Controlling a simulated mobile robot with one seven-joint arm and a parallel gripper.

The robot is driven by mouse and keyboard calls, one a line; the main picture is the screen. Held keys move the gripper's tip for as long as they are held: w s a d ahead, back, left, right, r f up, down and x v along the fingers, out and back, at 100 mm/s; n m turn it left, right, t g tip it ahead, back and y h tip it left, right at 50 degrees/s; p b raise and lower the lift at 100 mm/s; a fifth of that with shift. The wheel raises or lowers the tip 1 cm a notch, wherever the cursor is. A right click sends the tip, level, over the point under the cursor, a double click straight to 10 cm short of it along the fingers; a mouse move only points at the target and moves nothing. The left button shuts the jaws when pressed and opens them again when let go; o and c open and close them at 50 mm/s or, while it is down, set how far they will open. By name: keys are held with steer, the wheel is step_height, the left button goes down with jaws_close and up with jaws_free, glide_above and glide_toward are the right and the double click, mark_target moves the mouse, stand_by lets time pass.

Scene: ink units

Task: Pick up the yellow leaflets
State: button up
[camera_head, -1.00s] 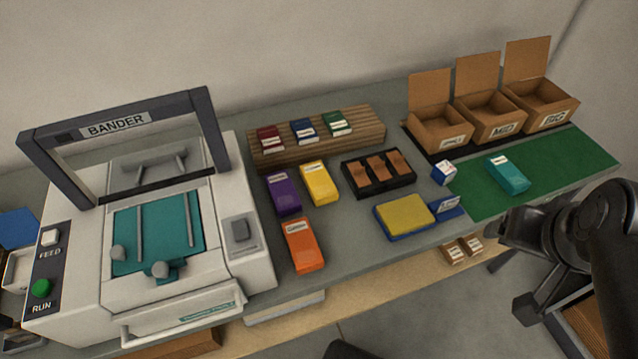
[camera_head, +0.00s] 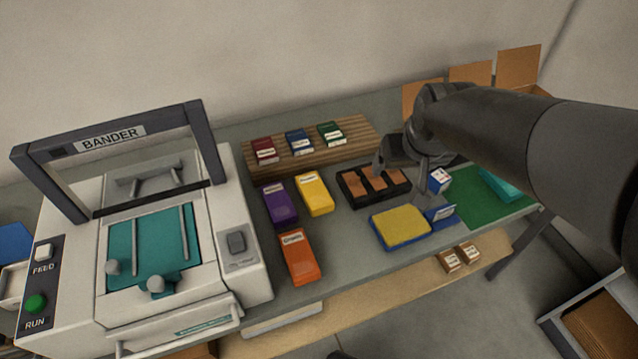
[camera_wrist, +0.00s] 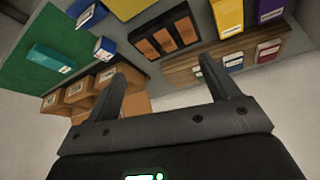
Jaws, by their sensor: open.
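The yellow leaflets (camera_head: 314,194) form an upright-edged yellow block with a pale label, lying on the grey table between the purple pack (camera_head: 279,204) and the black tray (camera_head: 352,191). They also show at the top of the wrist view (camera_wrist: 227,18). My gripper (camera_head: 402,160) is open and empty, above the back of the table, to the right of the leaflets and over the right end of the black tray. In the wrist view its two fingers (camera_wrist: 163,75) stand apart with nothing between them.
An orange pack (camera_head: 299,257) lies in front of the leaflets. A yellow pad on a blue base (camera_head: 400,227) is to the right. A wooden rack (camera_head: 358,132) with several packs stands behind. The bander (camera_head: 230,200) is at left. Open cartons (camera_head: 519,66) stand at back right.

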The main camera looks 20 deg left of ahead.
steer(key=a+f+n+g+y, duration=0.15)
steer(key=a+f, duration=0.25)
steer(key=a, duration=0.4)
steer(key=a+f+n, duration=0.2)
steer(key=a+f, duration=0.2)
steer(key=a, duration=0.5)
glide_above(314, 189)
steer(key=s+d, duration=0.1)
steer(key=s, duration=0.1)
steer(key=shift+h, duration=0.25)
steer(key=f, duration=0.5)
steer(key=shift+w+d+f, duration=0.1)
steer(key=shift+w+f, duration=0.1)
steer(key=shift+d+x, duration=0.15)
steer(key=shift+x, duration=1.2)
steer(key=shift+d+x, duration=0.2)
steer(key=shift+x, duration=1.15)
steer(key=shift+s+f, duration=0.1)
steer(key=shift+c, duration=0.3)
steer(key=c, duration=1.1)
